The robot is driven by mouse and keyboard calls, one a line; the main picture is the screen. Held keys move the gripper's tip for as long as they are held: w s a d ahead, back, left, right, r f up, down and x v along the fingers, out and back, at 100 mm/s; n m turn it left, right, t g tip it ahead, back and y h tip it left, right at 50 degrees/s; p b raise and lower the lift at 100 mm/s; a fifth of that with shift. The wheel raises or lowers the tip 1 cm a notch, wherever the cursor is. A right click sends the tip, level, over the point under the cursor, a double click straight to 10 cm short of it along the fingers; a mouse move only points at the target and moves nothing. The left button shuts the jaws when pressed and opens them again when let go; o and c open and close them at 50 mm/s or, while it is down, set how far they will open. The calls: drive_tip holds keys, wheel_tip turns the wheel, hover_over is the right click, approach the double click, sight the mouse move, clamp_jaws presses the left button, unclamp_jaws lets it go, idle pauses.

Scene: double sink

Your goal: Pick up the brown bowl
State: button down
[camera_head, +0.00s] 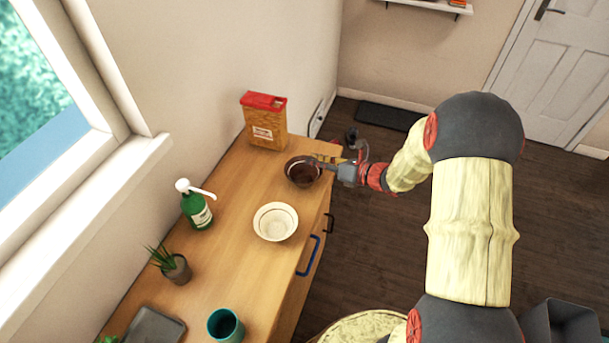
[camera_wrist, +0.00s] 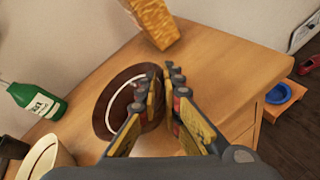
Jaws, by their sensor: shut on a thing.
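The brown bowl (camera_head: 303,172) sits on the wooden counter near its far right end, with a dark inside. In the wrist view the brown bowl (camera_wrist: 113,94) lies left of my fingers, with a pale curved band across it. My gripper (camera_head: 330,161) reaches in from the right to the bowl's right rim. In the wrist view my gripper (camera_wrist: 160,85) has its two fingers close together at the bowl's right rim, shut on it. The rim between the fingertips is mostly hidden. I cannot tell whether the bowl is clear of the counter.
A white bowl (camera_head: 276,222) stands nearer on the counter (camera_head: 240,183). A red-topped box (camera_head: 265,121) stands behind the brown bowl. A green pump bottle (camera_head: 196,209), a potted plant (camera_head: 176,268) and a teal cup (camera_head: 225,325) are further left and nearer.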

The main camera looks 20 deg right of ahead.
drive_tip(key=shift+r, duration=0.1)
drive_tip(key=shift+r, duration=0.25)
wheel_tip(320, 180, up, 3)
drive_tip(key=shift+s+r+p, duration=0.15)
drive_tip(key=shift+r+p, duration=0.05)
drive_tip(key=shift+p, duration=0.9)
drive_tip(key=s+d+r+p, duration=0.1)
drive_tip(key=s+r+p, duration=0.1)
drive_tip(key=s+r, duration=0.35)
drive_tip(key=s+d+r+p, duration=0.1)
drive_tip(key=s+r+p, duration=0.2)
drive_tip(key=s, duration=0.5)
drive_tip(key=w+d+m+t+h, duration=0.25)
drive_tip(key=w+d+h, duration=0.2)
drive_tip(key=d, duration=0.25)
drive_tip(key=r+m, duration=0.1)
drive_tip(key=m, duration=0.1)
hover_over(305, 173)
